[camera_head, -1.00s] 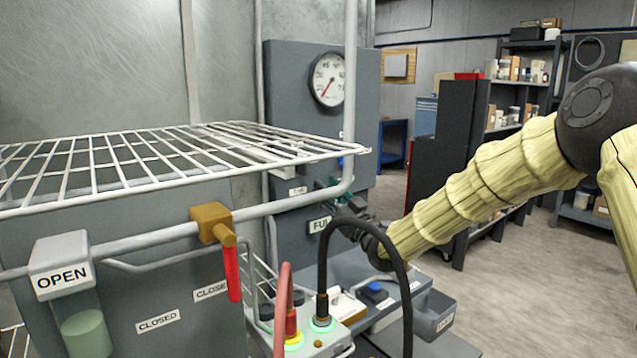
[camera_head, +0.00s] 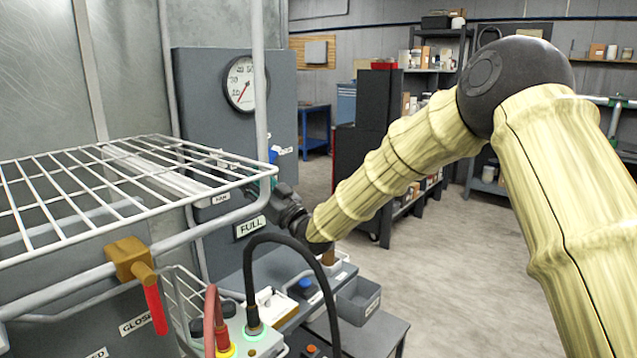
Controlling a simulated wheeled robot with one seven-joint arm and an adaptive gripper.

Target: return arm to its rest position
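My arm, in a pale yellow ribbed sleeve with black joints, comes in from the right and reaches to the middle of the head view. Its dark wrist end and gripper (camera_head: 284,207) are near the grey gauge panel, just above the "FULL" label (camera_head: 250,226). The fingers are small and dark, partly hidden by the wrist, so I cannot tell whether they are open or shut. I see nothing clearly held.
A white wire rack (camera_head: 110,185) and a brass valve with red handle (camera_head: 140,270) are at left. A black hose (camera_head: 326,290) arches below my wrist. A grey bin (camera_head: 358,300) sits lower centre. Open floor (camera_head: 440,270) lies to the right, before dark shelving (camera_head: 378,120).

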